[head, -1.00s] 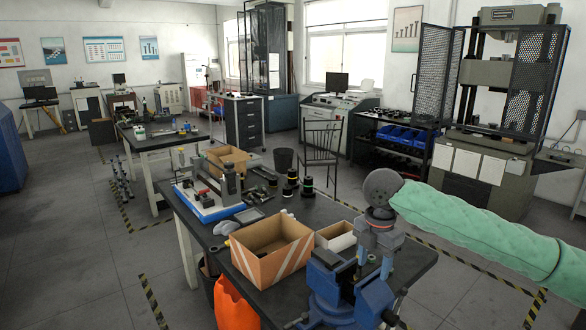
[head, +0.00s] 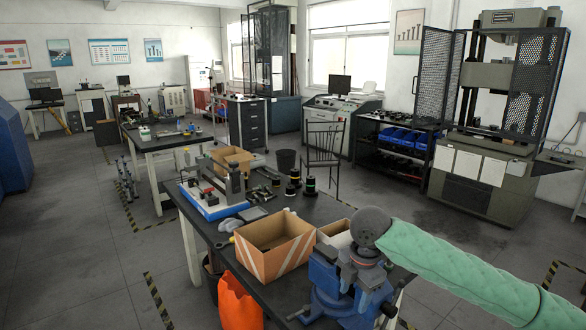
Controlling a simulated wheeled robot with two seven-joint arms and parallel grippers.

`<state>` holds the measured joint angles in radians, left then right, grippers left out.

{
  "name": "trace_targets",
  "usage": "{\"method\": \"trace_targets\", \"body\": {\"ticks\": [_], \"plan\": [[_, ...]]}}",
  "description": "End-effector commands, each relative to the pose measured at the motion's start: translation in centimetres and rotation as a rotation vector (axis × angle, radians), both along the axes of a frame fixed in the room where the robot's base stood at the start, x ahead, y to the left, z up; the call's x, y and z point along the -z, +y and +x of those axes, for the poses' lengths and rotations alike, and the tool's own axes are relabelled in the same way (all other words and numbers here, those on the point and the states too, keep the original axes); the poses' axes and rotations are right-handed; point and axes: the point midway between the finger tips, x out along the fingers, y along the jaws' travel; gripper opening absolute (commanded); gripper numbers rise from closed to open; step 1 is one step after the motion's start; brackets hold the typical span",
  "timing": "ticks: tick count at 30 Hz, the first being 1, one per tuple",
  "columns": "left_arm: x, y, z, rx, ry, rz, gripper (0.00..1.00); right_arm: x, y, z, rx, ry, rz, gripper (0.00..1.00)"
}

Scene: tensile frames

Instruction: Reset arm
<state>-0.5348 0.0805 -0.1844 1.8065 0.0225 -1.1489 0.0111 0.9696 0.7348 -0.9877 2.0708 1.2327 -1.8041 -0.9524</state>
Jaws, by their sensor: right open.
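My right arm (head: 460,270), in a green quilted sleeve, comes in from the right edge and ends in a round grey wrist (head: 370,227). My right gripper (head: 362,280) hangs below the wrist, pointing down, in front of or over the blue vise (head: 325,282) at the near end of the table. It is open, and I see nothing held in it. Its fingertips blend with the vise, so I cannot tell whether they touch it. My left arm and left gripper are not in view.
The dark table (head: 197,218) bears an open cardboard box (head: 275,255) and a smaller box (head: 333,236) close left of my gripper. A blue-based test rig (head: 212,200) and black spools (head: 290,189) stand farther back. An orange bag (head: 238,302) hangs at the front.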

Motion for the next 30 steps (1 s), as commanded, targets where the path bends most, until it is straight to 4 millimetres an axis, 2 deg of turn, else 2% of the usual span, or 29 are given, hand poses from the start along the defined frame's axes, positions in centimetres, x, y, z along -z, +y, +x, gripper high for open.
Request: {"method": "trace_targets", "body": {"ticks": [1,6,15,21,30], "plan": [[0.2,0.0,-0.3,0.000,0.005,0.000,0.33,1.2,0.8,-0.6,0.014,0.000,0.017,0.52],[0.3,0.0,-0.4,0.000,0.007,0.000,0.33,4.0,3.3,-2.3,0.088,-0.016,0.078,0.52],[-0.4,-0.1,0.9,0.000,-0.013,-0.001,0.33,8.2,6.5,-5.4,0.252,-0.032,0.192,0.52],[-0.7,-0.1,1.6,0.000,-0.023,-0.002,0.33,10.7,7.8,-7.5,0.387,-0.033,0.266,0.52],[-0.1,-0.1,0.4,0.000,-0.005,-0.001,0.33,14.0,8.5,-10.8,0.626,-0.023,0.364,0.52]]}}
